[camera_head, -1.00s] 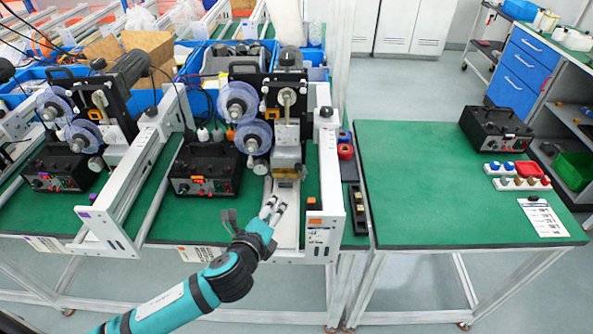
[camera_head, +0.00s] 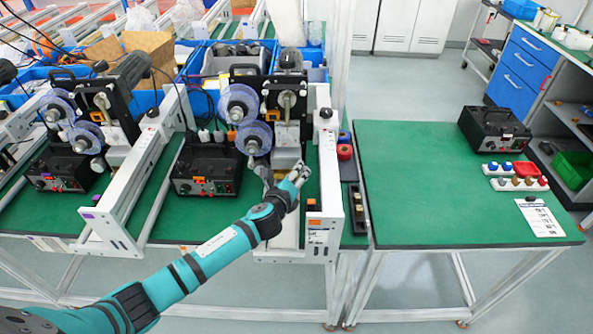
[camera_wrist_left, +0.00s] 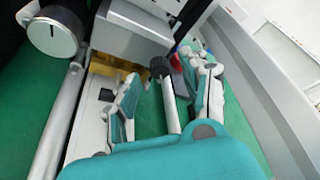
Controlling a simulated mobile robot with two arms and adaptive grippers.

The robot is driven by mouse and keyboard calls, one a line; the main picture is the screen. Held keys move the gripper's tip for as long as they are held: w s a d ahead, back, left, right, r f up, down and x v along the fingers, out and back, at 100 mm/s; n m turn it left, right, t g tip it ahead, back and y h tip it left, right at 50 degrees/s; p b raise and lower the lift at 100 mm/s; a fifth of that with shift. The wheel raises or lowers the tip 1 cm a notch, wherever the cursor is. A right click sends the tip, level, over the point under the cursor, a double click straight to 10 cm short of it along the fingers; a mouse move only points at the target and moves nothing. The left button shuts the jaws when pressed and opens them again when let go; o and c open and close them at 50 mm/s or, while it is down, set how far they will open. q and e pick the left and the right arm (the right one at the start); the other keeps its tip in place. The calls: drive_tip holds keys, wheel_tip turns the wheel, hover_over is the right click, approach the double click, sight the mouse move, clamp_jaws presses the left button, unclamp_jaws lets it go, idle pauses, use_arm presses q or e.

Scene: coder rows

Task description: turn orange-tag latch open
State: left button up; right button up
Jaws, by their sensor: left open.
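The orange-tag coder stands in the middle of the head view, its orange tag (camera_head: 311,203) on the right front post of its white frame. My left gripper (camera_head: 299,174) reaches in over the lower front of this coder and hides part of it. In the left wrist view my left gripper (camera_wrist_left: 166,84) is open, one finger on each side of a thin silver lever with a black knob (camera_wrist_left: 159,67), which looks like the latch. Whether a finger touches the lever I cannot tell. A metal block (camera_wrist_left: 130,35) sits just beyond it. My right gripper is not in view.
A similar coder with a purple tag (camera_head: 96,198) stands to the left. A black control box (camera_head: 205,172) sits beside the orange-tag coder. The white frame rail (camera_wrist_left: 255,85) runs close right of the fingers. The right green table (camera_head: 420,185) is mostly clear.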

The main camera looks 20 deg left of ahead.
use_arm(q)
drive_tip(key=shift+x, duration=1.05)
drive_tip(key=shift+f, duration=0.1)
clamp_jaws()
